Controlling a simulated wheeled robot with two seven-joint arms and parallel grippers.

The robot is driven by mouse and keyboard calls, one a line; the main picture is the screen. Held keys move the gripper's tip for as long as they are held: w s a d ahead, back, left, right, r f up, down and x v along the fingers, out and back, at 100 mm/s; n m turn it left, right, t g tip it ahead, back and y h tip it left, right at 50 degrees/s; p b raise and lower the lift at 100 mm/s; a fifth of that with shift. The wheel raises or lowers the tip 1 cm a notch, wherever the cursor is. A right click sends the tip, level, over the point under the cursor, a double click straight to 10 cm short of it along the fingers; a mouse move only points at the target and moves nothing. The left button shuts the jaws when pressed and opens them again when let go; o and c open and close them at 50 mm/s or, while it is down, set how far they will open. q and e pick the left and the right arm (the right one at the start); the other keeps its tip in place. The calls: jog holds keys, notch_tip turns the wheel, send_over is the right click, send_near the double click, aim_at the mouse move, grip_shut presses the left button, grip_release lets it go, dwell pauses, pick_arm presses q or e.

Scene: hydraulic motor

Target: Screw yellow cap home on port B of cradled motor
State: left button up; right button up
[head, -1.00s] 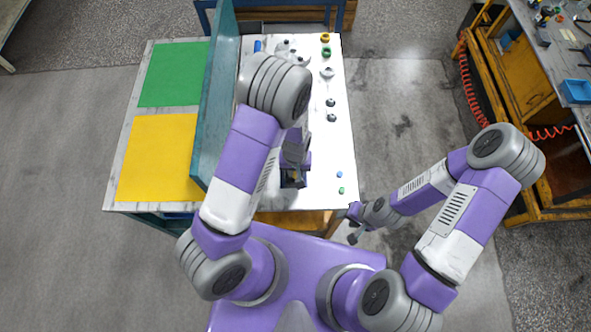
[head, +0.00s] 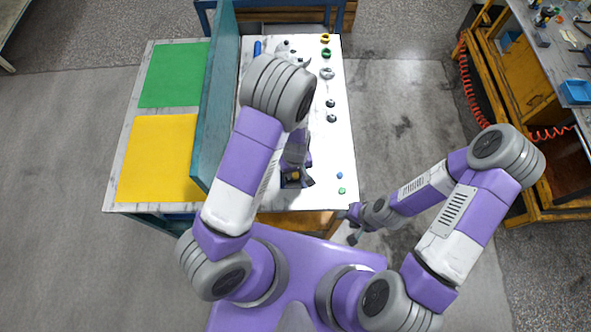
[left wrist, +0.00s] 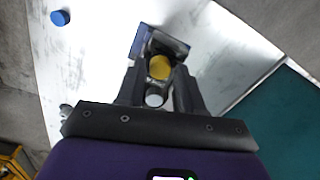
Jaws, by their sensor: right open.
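The yellow cap (left wrist: 160,67) sits between the fingertips of my left gripper (left wrist: 162,75) in the left wrist view. In the head view a small yellow spot, the cap (head: 294,176), shows between the fingers of my left gripper (head: 297,180) near the table's front edge. The fingers flank the cap closely; whether they grip it is unclear. The blue cradle (left wrist: 178,46) shows behind the cap. A silver round part (left wrist: 154,100) lies between the fingers nearer the palm. The motor and port B are mostly hidden. My right gripper (head: 354,226) is open and empty, off the table's front right corner.
A blue cap (head: 339,175) and a green cap (head: 341,190) lie right of the left gripper. Several rings and dark parts line the table's right side. A teal upright panel (head: 215,100) stands left, beside green (head: 172,75) and yellow (head: 158,155) mats.

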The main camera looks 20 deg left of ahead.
pick_arm(q)
jog(key=n, duration=0.5)
jog(key=shift+n+p, duration=0.3)
jog(key=shift+p, duration=0.1)
grip_shut()
jog(key=m, duration=0.4)
jog(key=shift+f, duration=0.1)
jog(key=shift+m, duration=1)
